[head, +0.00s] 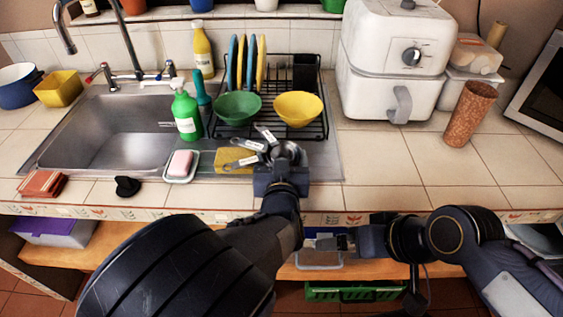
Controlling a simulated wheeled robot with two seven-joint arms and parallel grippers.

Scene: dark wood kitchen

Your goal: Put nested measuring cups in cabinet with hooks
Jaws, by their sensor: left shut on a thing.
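The nested measuring cups show as several metal handles with white labels (249,144), fanned out to the left just in front of the dish rack. My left gripper (287,154) is shut on the measuring cups at the counter's front part, beside a yellow sponge. The gripper hides part of the cups, and I cannot tell whether they touch the counter. My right gripper (322,242) is lower, in front of the counter edge, pointing left; its fingers are too small and dark to read. No cabinet with hooks is in view.
A black dish rack (316,130) holds a green bowl (238,107), a yellow bowl (298,108) and plates. A green soap bottle (186,114) and soap dish (182,166) stand left, by the sink (118,137). A white air fryer (393,60) stands right. The right counter front is clear.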

